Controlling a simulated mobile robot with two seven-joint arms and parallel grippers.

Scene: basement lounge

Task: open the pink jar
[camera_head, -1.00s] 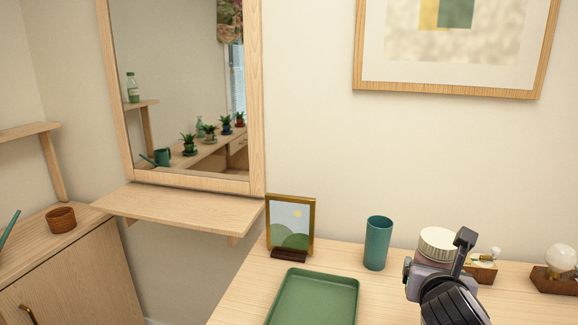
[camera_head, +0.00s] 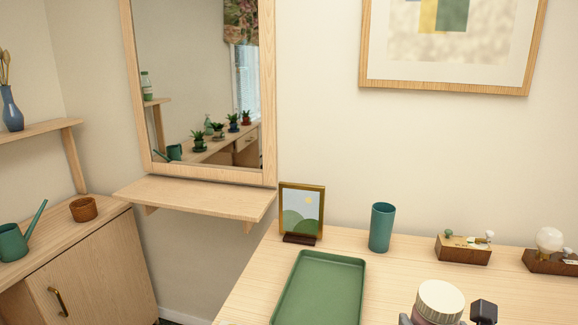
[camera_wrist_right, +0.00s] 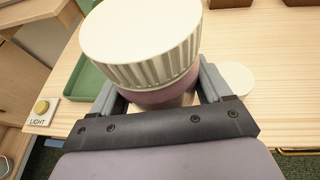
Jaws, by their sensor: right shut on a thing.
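The pink jar (camera_head: 437,314) is at the bottom right of the head view, with its ribbed cream lid (camera_head: 439,297) on. In the right wrist view the lid (camera_wrist_right: 140,38) fills the top, with a band of the pink body (camera_wrist_right: 165,96) below it. My right gripper (camera_head: 444,314) is shut on the jar, one finger on each side of its body below the lid. The jar's lower part is hidden, so I cannot tell whether it touches the table. My left gripper is in neither view.
A green tray (camera_head: 356,290) lies on the table left of the jar. Behind stand a teal cup (camera_head: 382,228), a picture frame (camera_head: 302,212), a wooden box with knobs (camera_head: 463,249) and a bulb on a wooden base (camera_head: 549,241). A pale disc (camera_wrist_right: 236,78) lies beside the gripper.

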